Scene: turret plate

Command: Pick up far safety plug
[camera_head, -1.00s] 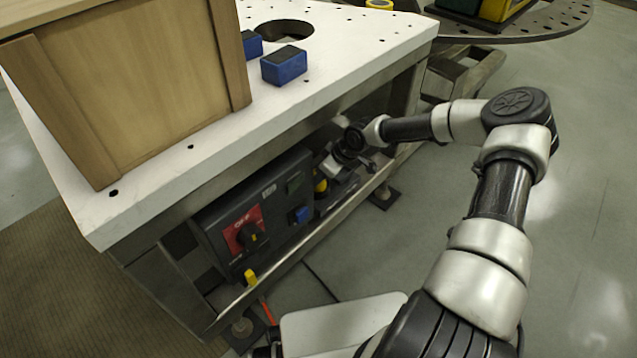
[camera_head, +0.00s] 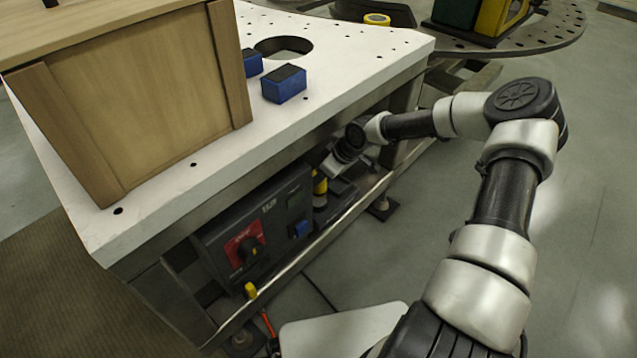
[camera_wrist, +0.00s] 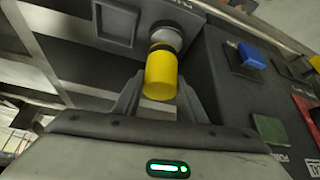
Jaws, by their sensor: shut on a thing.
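The far safety plug is a yellow cylinder (camera_wrist: 161,77) in the middle of the wrist view. My gripper (camera_wrist: 160,92) is shut on it, with one finger on each side. A dark ring and a silver collar (camera_wrist: 166,38) show at its far end, against a dark box (camera_wrist: 118,22). I cannot tell whether plug and collar are apart. In the head view this plug (camera_head: 320,184) shows partly under my gripper (camera_head: 330,172), below the table top. Another yellow plug (camera_head: 251,290) sits lower left, near the red switch, away from my gripper.
A control panel with a red rotary switch (camera_head: 244,246) and a blue part (camera_head: 301,229) stands left of the gripper. The white table top (camera_head: 340,60) overhangs it, and a metal rail (camera_head: 300,262) runs in front. Blue blocks (camera_head: 284,84) lie above.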

